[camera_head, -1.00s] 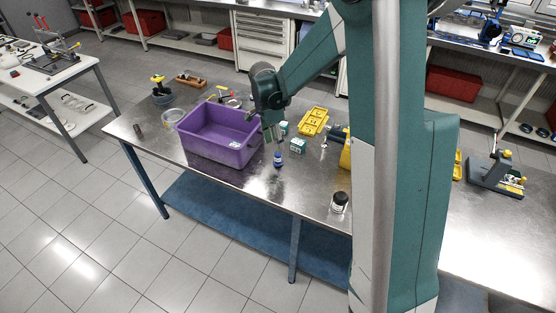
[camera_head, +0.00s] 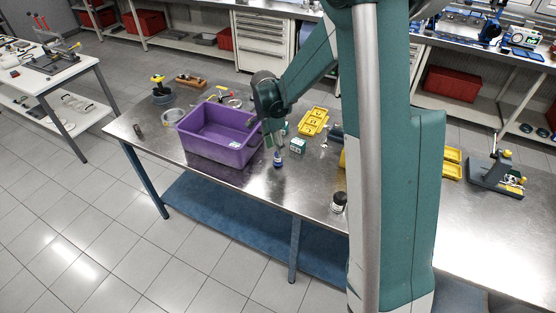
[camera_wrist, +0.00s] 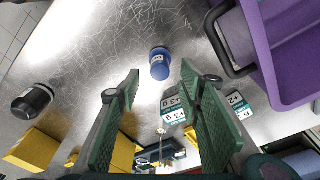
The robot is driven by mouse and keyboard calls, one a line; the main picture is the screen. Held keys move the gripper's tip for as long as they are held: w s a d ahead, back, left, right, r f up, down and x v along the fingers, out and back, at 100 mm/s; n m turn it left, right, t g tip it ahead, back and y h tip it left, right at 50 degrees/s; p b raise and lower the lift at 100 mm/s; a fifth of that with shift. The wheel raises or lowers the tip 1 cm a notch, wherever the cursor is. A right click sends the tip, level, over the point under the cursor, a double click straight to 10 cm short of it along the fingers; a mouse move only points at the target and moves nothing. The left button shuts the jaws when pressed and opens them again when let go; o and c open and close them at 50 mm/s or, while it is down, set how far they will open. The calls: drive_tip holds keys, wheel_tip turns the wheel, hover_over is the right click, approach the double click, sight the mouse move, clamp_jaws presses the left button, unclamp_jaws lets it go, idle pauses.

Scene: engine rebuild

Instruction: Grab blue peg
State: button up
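The blue peg (camera_head: 278,161) stands on the metal workbench, right of the purple bin. In the wrist view the blue peg (camera_wrist: 160,64) has a pale label and shows between and just beyond my fingertips. My gripper (camera_head: 274,146) is low over the bench, just above the peg in the head view. In the wrist view my gripper (camera_wrist: 160,75) has its two green fingers spread wide, with nothing held. Whether a finger touches the peg cannot be told.
The purple bin (camera_head: 232,155) stands close left of my gripper. A black-capped jar (camera_head: 339,202) stands at the front right. The bench in front of the peg is clear.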

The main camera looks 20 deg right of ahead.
sight(278, 159)
drive_tip(key=shift+d+f, duration=0.15)
drive_tip(key=shift+f, duration=1.05)
drive_tip(key=shift+d+f, duration=0.15)
drive_tip(key=shift+f, duration=1)
drive_tip(key=shift+c, duration=0.3)
drive_tip(key=c, duration=1.1)
